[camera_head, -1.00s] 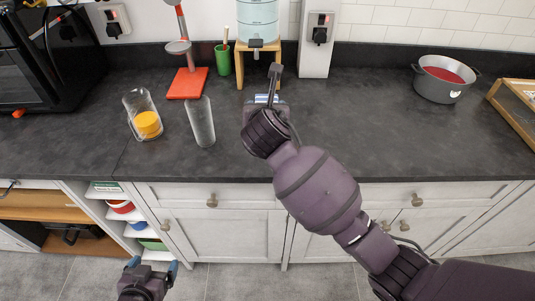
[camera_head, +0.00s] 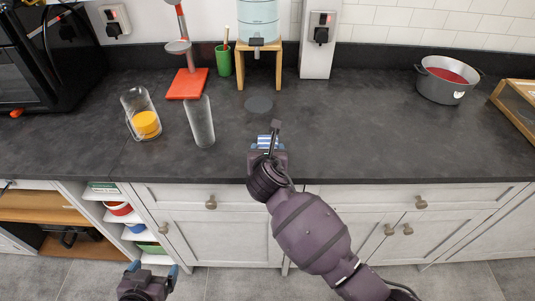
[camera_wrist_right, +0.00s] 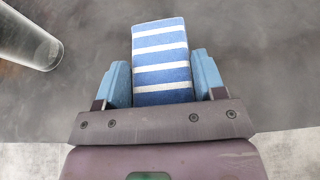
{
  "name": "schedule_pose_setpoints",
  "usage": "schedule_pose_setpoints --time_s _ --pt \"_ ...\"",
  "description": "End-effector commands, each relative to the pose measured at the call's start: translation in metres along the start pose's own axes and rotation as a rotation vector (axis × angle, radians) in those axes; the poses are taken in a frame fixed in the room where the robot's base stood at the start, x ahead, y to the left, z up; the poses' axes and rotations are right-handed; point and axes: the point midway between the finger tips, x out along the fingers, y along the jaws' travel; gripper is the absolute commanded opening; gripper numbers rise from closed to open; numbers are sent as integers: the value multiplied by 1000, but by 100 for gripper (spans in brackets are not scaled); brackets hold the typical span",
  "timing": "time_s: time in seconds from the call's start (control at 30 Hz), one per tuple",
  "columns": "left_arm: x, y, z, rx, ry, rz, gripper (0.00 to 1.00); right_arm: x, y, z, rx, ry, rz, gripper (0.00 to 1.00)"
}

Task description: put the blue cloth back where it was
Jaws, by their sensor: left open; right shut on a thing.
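The blue cloth, with white stripes, shows between the fingers in the right wrist view (camera_wrist_right: 162,62), and a small part of it shows in the head view (camera_head: 264,142). My right gripper (camera_wrist_right: 163,85) is shut on it, over the front part of the dark counter. In the head view my right gripper (camera_head: 268,152) hides most of the cloth. I cannot tell whether the cloth touches the counter. My left gripper (camera_head: 151,268) is open and empty, low in front of the cabinets.
A tall clear glass (camera_head: 200,122) and a glass jar with a yellow lid or content (camera_head: 146,124) stand left of my right gripper. A dark round disc (camera_head: 259,104) lies before the wooden dispenser stand (camera_head: 240,64). A grey pot (camera_head: 444,82) stands right. The counter between is clear.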

Motion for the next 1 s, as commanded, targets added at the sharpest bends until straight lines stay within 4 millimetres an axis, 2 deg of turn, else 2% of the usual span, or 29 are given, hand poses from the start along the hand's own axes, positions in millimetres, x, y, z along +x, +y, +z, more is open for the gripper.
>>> schedule_pose_setpoints --time_s 0.07,0.43,0.47,0.6,1.0 --pt "0 0 4 -1 -5 0 90 3 0 -7 1 1 1 40" --pt "-2 0 7 -2 -12 -1 90 4 0 -9 -1 0 0 40" --pt "-2 0 7 -2 -12 -1 90 4 0 -9 -1 -1 0 66" --pt "-1 0 6 -2 -11 -1 90 4 0 -9 0 0 1 88" --pt "0 0 0 -1 -1 0 90 -1 0 -6 1 0 1 89"
